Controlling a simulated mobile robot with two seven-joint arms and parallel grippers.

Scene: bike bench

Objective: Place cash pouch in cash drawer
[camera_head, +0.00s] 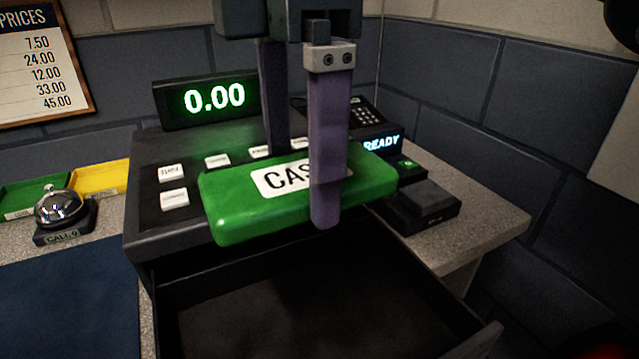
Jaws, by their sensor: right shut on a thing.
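The green cash pouch (235,207) has a white label reading "CAS", with the rest hidden by a gripper finger. My right gripper (300,185) comes down from the top and is shut on the pouch, one purple finger in front and one behind. The pouch is held roughly level, in front of the register keys and above the rear part of the drawer. The cash drawer (300,300) is pulled open below, dark, and looks empty where it shows. My left gripper is not in view.
The cash register (150,205) shows 0.00 on its display (213,99). A card terminal (425,205) with a "READY" screen stands at right. A call bell (62,207), a green tray (30,196) and a yellow tray (98,178) are at left. Walls close off the back and right.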

